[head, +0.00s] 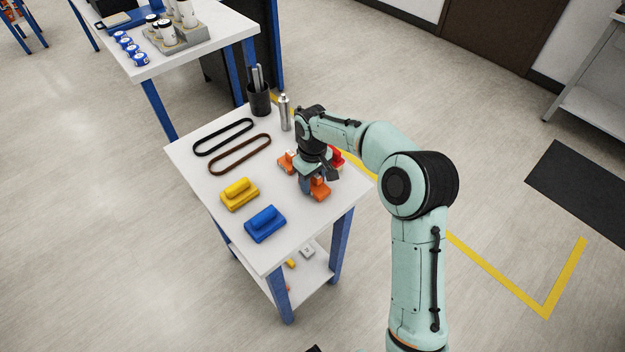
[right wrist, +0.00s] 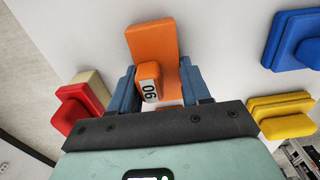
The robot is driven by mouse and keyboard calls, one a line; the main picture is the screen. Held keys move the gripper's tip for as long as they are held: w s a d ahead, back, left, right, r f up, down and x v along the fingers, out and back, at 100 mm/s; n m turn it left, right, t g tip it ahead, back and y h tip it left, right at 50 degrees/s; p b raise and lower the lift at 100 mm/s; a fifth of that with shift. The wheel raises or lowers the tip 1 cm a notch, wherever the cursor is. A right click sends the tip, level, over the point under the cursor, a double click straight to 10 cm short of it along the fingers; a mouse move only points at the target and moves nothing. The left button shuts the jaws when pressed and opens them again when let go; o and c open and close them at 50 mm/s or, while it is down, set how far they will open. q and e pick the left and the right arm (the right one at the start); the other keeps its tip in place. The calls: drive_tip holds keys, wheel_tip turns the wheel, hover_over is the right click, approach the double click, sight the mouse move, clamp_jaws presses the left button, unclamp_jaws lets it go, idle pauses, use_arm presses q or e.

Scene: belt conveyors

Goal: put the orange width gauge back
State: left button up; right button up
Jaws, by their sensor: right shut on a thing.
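The orange width gauge (head: 320,191) is at the right part of the white table, partly hidden under my right gripper (head: 306,186). In the right wrist view, the gauge (right wrist: 152,42) has a raised grip with a white number label, and the blue fingers of my right gripper (right wrist: 158,88) are shut on that grip from both sides. I cannot tell whether the gauge touches the tabletop or hangs just above it. My left gripper is not in view.
On the table (head: 190,150) are a blue gauge (head: 265,224), a yellow gauge (head: 239,195), a red gauge (right wrist: 78,108), a black belt (head: 223,137), a brown belt (head: 240,154), a dark cup (head: 259,100) and a metal bottle (head: 284,112). Bare tabletop shows near the front corner.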

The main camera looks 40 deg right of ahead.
drive_tip(key=shift+f, duration=0.1)
drive_tip(key=o, duration=0.8)
drive_tip(key=shift+f, duration=0.1)
drive_tip(key=o, duration=0.4)
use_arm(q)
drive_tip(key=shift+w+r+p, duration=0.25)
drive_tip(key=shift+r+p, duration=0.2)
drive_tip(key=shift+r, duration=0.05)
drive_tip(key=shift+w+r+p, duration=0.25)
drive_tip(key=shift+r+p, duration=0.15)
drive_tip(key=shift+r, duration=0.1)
use_arm(e)
wheel_tip(320, 180, up, 12)
drive_tip(key=shift+r, duration=0.2)
